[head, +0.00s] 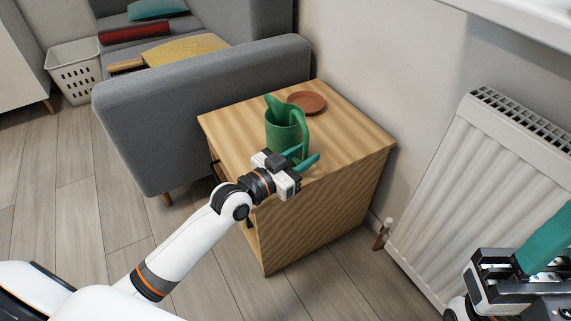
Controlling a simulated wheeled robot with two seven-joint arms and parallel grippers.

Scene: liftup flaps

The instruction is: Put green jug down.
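My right gripper (543,243) is at the lower right edge, partly cut off, far from the jug.
A terracotta saucer (307,102) lies on the table behind the jug. A grey sofa (205,105) stands to the left and behind. A white radiator (480,180) is on the right wall. The right part of the tabletop is clear.

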